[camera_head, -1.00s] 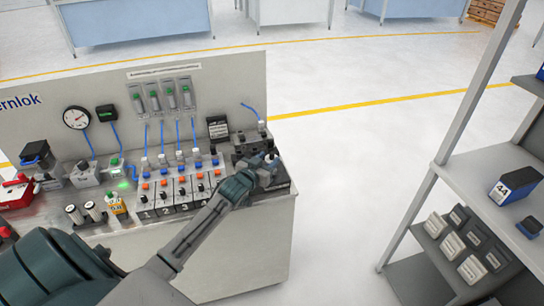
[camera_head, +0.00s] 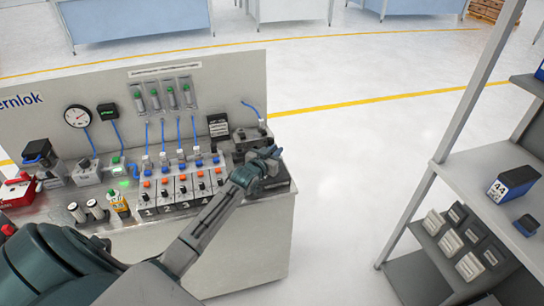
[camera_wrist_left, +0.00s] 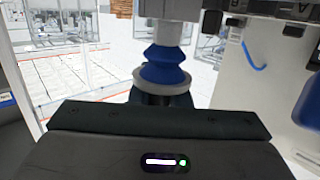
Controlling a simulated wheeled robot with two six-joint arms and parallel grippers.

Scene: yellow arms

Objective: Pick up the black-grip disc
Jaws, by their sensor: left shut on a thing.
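My left gripper (camera_head: 268,160) is at the right end of the grey test bench (camera_head: 245,235). In the left wrist view its dark jaws (camera_wrist_left: 160,118) are shut on a dark part under a pale, flat disc (camera_wrist_left: 140,78). I take this to be the black-grip disc; the jaws hide most of its grip. A blue ribbed suction cup (camera_wrist_left: 165,65) sits right above the disc and seems to touch it. In the head view the disc is too small and covered to make out; a small blue part shows at the fingertips. My right gripper is not in view.
Numbered switches (camera_head: 183,190), vials with blue tubes and a gauge (camera_head: 77,117) crowd the bench left of the gripper. A dark block (camera_head: 245,138) stands just behind it. A grey shelf (camera_head: 480,165) with boxes is at the right. The floor between is clear.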

